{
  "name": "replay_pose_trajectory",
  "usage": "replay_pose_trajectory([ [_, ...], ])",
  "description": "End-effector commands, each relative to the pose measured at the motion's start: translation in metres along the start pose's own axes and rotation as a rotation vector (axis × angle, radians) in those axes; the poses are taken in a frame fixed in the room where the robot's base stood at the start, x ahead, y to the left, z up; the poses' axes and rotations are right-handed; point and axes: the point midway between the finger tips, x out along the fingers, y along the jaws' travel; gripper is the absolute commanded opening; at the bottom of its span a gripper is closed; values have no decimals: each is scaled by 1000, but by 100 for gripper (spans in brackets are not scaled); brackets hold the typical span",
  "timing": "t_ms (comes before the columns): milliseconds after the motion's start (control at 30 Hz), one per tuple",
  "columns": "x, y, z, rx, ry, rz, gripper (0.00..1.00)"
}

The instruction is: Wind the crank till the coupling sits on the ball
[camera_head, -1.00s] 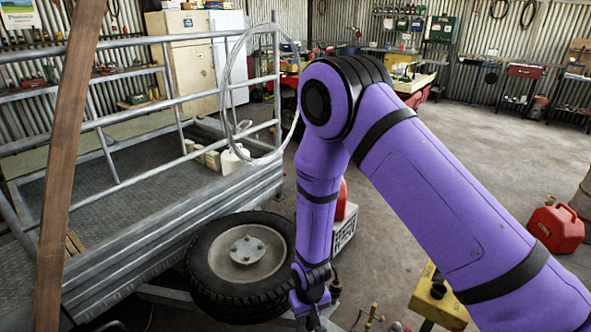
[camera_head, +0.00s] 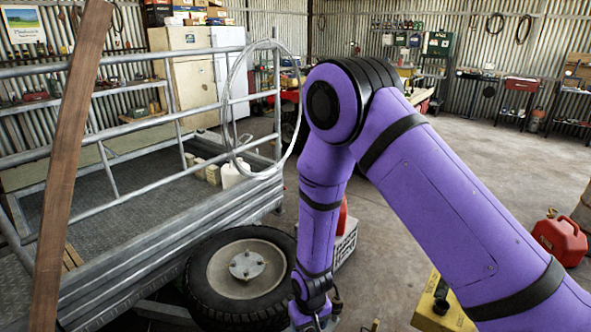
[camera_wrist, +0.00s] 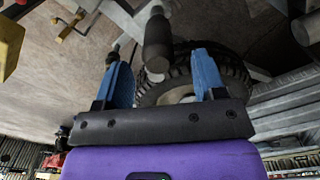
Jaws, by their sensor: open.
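My gripper (camera_wrist: 160,70) shows in the wrist view with its two blue fingers spread wide and nothing clamped between them. A dark, rounded handle, which looks like the crank's grip (camera_wrist: 157,42), hangs in the picture between and just beyond the fingertips. I see no clear contact with either finger. In the head view my gripper is mostly cut off by the bottom edge, beside the spare wheel (camera_head: 244,268). The wheel also shows behind the fingers in the wrist view (camera_wrist: 232,72). I cannot make out the coupling or the ball in either view.
The railed trailer (camera_head: 150,235) fills the left, with a wire coil (camera_head: 229,110) on its rail and a wooden post (camera_head: 66,170) in front. A red fuel can (camera_head: 560,238) and a yellow object (camera_head: 436,310) stand at right. Open concrete floor lies behind my arm.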

Motion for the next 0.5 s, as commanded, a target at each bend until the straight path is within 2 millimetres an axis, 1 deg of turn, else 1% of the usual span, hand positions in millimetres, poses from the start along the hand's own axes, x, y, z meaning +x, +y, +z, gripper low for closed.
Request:
replay_pose_trajectory([
  [100,-11,0,-1,0,1,0,64],
  [500,-45,0,0,0,1,0,64],
])
